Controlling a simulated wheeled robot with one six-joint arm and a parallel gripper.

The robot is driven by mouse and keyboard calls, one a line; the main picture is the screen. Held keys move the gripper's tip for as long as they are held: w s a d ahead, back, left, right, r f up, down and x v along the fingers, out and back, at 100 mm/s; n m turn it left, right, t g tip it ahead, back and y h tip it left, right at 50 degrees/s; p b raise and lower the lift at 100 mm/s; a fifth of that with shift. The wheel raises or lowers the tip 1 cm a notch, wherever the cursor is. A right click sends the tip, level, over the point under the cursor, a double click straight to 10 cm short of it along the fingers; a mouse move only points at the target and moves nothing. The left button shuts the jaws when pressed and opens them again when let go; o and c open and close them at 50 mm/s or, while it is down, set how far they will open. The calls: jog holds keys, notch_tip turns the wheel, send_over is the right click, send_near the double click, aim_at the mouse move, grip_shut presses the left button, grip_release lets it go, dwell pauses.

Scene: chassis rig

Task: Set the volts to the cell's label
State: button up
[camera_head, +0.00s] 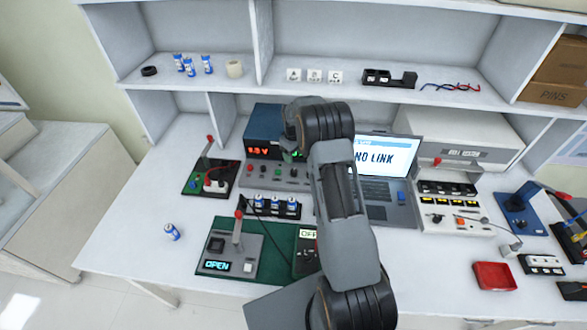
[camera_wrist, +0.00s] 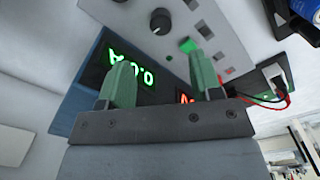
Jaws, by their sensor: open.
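The power supply (camera_head: 262,130) is a blue box with a grey front at the back of the bench. Its red volts display (camera_head: 257,151) reads roughly 3.3 V, the first digit unclear.
Several cells stand in a black holder (camera_head: 274,206) before the supply. A lever fixture (camera_head: 232,250) showing OPEN is at the front. A laptop (camera_head: 385,165) reading NO LINK stands right of my arm. A red tray (camera_head: 494,275) lies at front right. Bare bench surrounds the lone cell.

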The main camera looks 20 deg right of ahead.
aim_at(294, 170)
notch_tip(294, 170, down, 10)
jog(key=shift+r+p, duration=0.2)
jog(key=shift+p, duration=0.65)
jog(key=c, duration=0.9)
jog(key=shift+m+b, duration=0.4)
jog(key=shift+b, duration=0.3)
jog(key=m+b, duration=0.2)
jog(key=shift+f+b, duration=0.25)
jog(key=shift+b, duration=0.1)
jog(key=m+b, duration=0.3)
jog(key=shift+r, duration=0.1)
jog(key=shift+r+m+b, duration=0.15)
jog(key=shift+m+b, duration=0.75)
jog(key=shift+m, duration=0.7)
